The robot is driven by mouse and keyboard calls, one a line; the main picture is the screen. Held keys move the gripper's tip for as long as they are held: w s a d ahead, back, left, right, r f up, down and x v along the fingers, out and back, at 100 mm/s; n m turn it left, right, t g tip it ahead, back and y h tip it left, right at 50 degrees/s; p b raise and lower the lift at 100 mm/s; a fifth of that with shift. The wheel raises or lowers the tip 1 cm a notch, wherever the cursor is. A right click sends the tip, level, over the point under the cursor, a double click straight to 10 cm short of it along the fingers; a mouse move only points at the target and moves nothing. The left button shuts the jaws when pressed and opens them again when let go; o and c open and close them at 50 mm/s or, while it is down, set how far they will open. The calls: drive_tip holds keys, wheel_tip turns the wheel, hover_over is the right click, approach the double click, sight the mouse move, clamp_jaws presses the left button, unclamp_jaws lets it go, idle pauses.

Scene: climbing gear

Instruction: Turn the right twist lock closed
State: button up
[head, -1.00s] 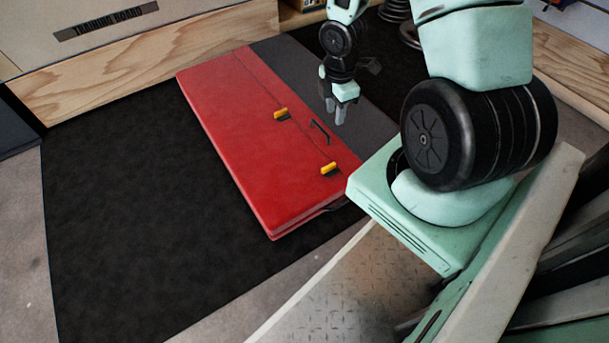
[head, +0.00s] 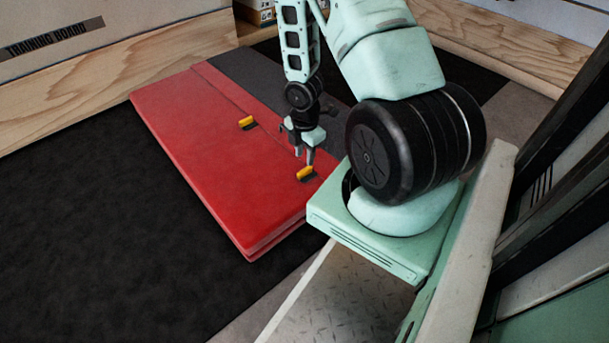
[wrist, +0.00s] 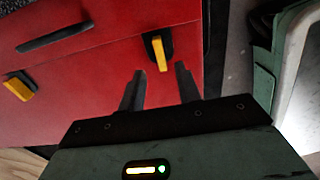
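The right twist lock (head: 305,174) is a yellow lever on a dark base, on the red folded pad (head: 185,125) near its right end. In the wrist view the right lock (wrist: 159,52) lies just beyond my fingertips, its lever pointing nearly along the fingers. My gripper (head: 304,157) is above the pad, close to this lock on its far side. In the wrist view my gripper (wrist: 160,72) is open and empty, its two dark fingers apart. I cannot tell their exact height above the pad.
A second yellow twist lock (head: 246,122) sits farther left on the pad. Black matting (head: 90,220) lies around the pad, with a wooden-edged board (head: 120,90) behind.

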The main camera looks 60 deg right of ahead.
sight(305, 169)
wheel_tip(305, 169, down, 6)
drive_tip(key=b, duration=0.3)
drive_tip(key=shift+f, duration=0.15)
clamp_jaws()
